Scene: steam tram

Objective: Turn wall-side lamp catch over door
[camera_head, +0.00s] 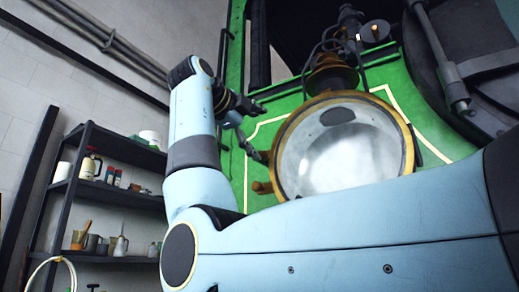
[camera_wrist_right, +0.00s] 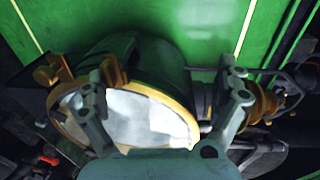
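The lamp has a round glass door (camera_head: 345,150) in a brass rim, with its top fitting above it. One fingertip is close beside the catch; contact is unclear. My left gripper is out of view.
The green tram front (camera_head: 235,170) lies behind the lamp. Pipes and a brass fitting (camera_wrist_right: 262,102) crowd the lamp's top. A dark shelf (camera_head: 120,195) with cans and bottles stands by the wall at left. My right arm crosses the foreground below the lamp.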

